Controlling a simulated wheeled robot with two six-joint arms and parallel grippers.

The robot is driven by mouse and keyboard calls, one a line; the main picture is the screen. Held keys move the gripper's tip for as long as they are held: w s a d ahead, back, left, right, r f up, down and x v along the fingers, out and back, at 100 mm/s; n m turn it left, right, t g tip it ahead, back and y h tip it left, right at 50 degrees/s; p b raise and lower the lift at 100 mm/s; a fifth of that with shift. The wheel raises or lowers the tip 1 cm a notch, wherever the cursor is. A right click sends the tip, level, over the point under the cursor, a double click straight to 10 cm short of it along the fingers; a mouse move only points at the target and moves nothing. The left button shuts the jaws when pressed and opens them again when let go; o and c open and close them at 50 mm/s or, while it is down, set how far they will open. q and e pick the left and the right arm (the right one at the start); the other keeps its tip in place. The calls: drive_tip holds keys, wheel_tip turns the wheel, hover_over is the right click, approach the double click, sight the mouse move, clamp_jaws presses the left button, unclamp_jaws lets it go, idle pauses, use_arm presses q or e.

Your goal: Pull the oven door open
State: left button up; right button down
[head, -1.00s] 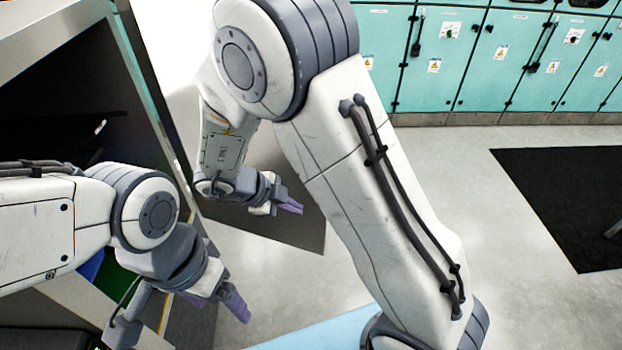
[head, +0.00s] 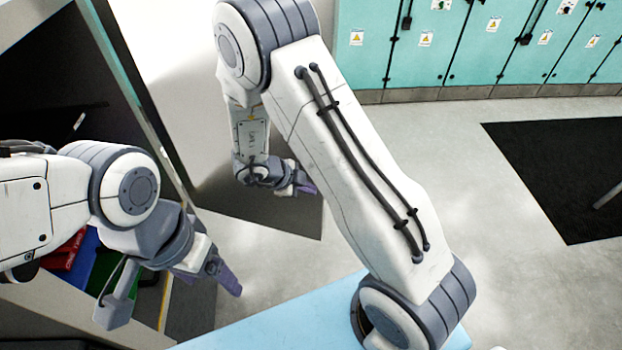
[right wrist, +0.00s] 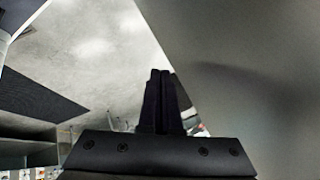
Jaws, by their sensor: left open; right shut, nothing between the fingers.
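A large plain grey panel (head: 190,85), seemingly the oven door, stands out at an angle beside a dark opening (head: 50,110) at the left of the head view. No handle shows on it. My right gripper (head: 308,188) is shut and empty in front of the panel's lower right part. In the right wrist view its fingers (right wrist: 160,100) are together beside a broad grey surface (right wrist: 250,70); I cannot tell whether they touch it. My left gripper (head: 228,275) is open and empty, low in front of the opening's near side.
Red, blue and green items (head: 85,258) sit low at left behind my left arm. A light blue surface (head: 270,325) lies at the bottom. Teal cabinets (head: 470,50) line the back. A black mat (head: 570,170) lies right; grey floor (head: 500,250) is open.

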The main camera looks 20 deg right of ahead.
use_arm(q)
drive_tip(key=shift+s+r+p, duration=0.1)
drive_tip(key=shift+r+p, duration=0.2)
drive_tip(key=shift+r, duration=0.25)
use_arm(e)
drive_tip(key=shift+w+d+r, duration=0.1)
drive_tip(key=shift+w+d, duration=0.7)
drive_tip(key=shift+w, duration=0.15)
